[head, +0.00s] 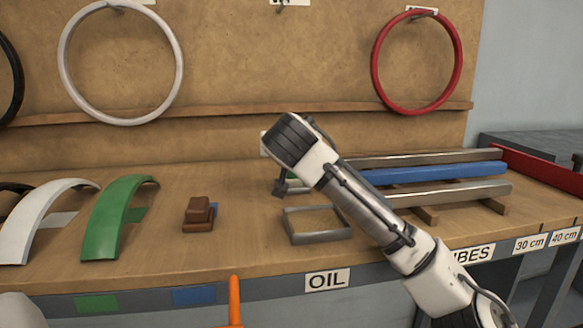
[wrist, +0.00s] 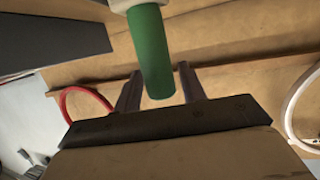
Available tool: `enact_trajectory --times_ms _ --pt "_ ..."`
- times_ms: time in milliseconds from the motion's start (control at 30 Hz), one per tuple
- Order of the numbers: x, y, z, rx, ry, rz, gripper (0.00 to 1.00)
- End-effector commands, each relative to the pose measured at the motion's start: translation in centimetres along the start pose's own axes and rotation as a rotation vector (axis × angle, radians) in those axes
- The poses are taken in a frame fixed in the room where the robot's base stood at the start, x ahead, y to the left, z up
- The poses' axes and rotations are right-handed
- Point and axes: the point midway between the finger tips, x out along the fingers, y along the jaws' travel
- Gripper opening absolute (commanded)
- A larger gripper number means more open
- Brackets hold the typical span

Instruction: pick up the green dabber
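The green dabber (wrist: 154,55) shows in the wrist view as an upright-looking green cylinder with a pale end at the top edge of the picture. My gripper (wrist: 160,85) is open, with one finger on each side of the dabber's lower part. A gap shows at the right finger; I cannot tell whether the left finger touches. In the head view my gripper (head: 281,188) is low over the bench, mostly hidden behind my wrist. Only a small green patch of the dabber (head: 293,175) shows there.
A grey square metal frame (head: 317,225) stands just in front of my gripper. Metal and blue tubes (head: 440,172) lie on wooden blocks to the right. A brown block (head: 198,214) and green (head: 112,218) and white (head: 38,218) fenders are to the left. A pegboard stands behind.

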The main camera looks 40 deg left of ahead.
Motion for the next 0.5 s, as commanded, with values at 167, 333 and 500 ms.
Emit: enact_trajectory --times_ms 167,333,500 --pt "-0.03 -0.01 -0.03 0.000 0.000 0.000 0.17" --pt "-0.04 -0.01 -0.04 0.000 0.000 0.000 0.00" --pt "-0.06 -0.01 -0.07 0.000 0.001 0.000 0.00"
